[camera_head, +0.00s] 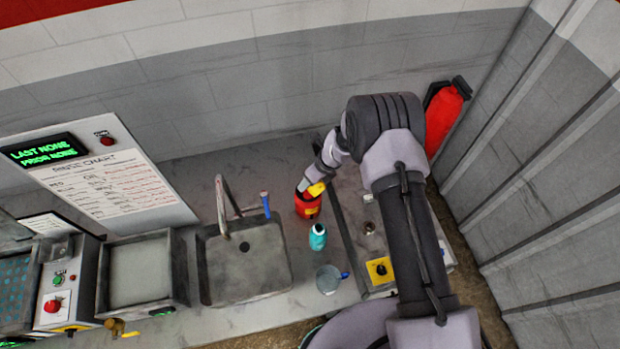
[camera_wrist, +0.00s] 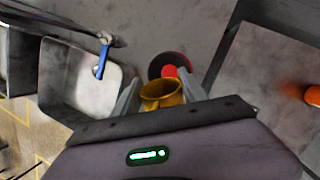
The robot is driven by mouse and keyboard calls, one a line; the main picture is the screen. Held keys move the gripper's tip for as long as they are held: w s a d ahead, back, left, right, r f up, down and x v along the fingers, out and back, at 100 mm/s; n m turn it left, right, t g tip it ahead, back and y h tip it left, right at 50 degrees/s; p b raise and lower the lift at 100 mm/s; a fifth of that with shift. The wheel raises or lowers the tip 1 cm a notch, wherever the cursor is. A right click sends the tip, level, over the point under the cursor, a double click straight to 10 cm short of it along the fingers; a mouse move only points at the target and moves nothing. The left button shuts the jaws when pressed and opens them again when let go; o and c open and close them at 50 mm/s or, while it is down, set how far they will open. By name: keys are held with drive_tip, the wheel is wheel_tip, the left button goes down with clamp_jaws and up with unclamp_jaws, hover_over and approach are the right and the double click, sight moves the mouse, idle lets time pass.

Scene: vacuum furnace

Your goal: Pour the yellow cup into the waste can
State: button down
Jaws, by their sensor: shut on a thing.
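The yellow cup (camera_wrist: 162,96) is between the two fingers of my gripper (camera_wrist: 161,91) in the wrist view, its open mouth visible. The cup also shows in the head view (camera_head: 317,189), at the rim of the red waste can (camera_head: 307,209). My gripper is shut on the cup. The waste can stands on the counter, and its dark round opening shows just beyond the cup in the wrist view (camera_wrist: 157,65). I cannot tell how far the cup is tilted or what is in it.
A sink (camera_head: 245,262) with a tall tap (camera_head: 221,205) lies left of the can. A teal bottle (camera_head: 317,237) and a clear beaker (camera_head: 328,279) stand in front of it. A panel with a yellow switch plate (camera_head: 380,270) is to the right.

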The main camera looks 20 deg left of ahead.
drive_tip(key=shift+a+r+p, duration=0.1)
drive_tip(key=shift+a+p, duration=0.1)
drive_tip(key=shift+p, duration=0.4)
drive_tip(key=shift+w+g+h+p, duration=0.1)
drive_tip(key=shift+g+h+p, duration=0.2)
drive_tip(key=shift+h+p, duration=0.3)
drive_tip(key=shift+a+b, duration=0.1)
drive_tip(key=shift+b, duration=0.35)
drive_tip(key=shift+h+b, duration=0.4)
drive_tip(key=shift+h, duration=0.1)
